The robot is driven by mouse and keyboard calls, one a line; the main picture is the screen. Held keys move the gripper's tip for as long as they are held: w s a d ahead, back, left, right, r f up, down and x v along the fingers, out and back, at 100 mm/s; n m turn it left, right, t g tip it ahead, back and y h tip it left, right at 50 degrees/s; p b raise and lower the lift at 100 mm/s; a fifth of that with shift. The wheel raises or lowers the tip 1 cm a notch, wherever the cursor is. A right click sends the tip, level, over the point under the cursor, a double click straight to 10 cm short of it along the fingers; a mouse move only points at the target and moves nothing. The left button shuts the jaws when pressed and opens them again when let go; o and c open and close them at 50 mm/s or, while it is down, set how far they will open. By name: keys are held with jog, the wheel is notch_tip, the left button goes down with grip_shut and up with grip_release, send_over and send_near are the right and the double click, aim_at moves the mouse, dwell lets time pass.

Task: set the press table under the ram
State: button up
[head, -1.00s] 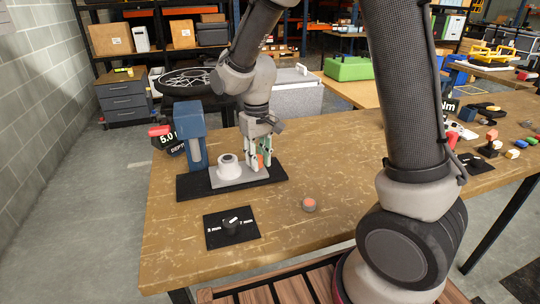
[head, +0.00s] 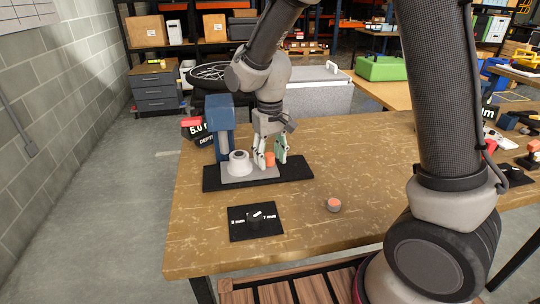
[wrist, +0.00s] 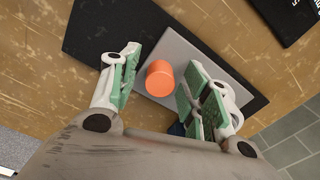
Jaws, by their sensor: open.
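The blue press (head: 219,122) stands at the left of a black base (head: 296,173) on the wooden bench.
The bench (head: 380,150) is clear to the right of the base.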

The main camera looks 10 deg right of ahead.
notch_tip(320, 180, up, 12)
dwell(0.4)
